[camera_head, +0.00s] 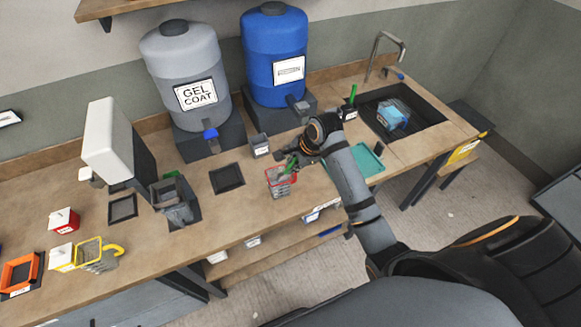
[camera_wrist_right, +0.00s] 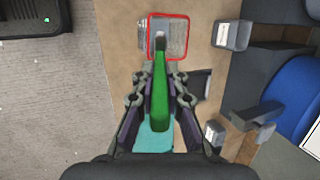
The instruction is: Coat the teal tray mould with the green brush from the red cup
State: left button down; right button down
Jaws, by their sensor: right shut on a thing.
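The red-rimmed clear cup (camera_head: 281,183) stands on the bench near its front edge. It also shows at the top of the right wrist view (camera_wrist_right: 184,36). My right gripper (camera_head: 294,160) is just above the cup, shut on the green brush (camera_wrist_right: 159,95). The brush's head end overlaps the cup's mouth; how deep it sits is not clear. The teal tray mould (camera_head: 366,158) lies on the bench to the right, partly hidden behind my right arm. A teal patch of it (camera_wrist_right: 155,138) shows beneath the gripper in the wrist view. My left gripper is out of view.
A grey gel coat barrel (camera_head: 185,60) and a blue barrel (camera_head: 274,60) stand behind. A second green handle (camera_head: 353,92) stands upright near the sink (camera_head: 425,112). A yellow-rimmed jug (camera_head: 95,253) is at left. Bare bench lies left of the cup.

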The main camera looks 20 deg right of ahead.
jog(key=shift+v, duration=1.95)
jog(key=shift+a+r, duration=0.1)
jog(key=shift+r, duration=2.4)
jog(key=shift+s+f, duration=0.1)
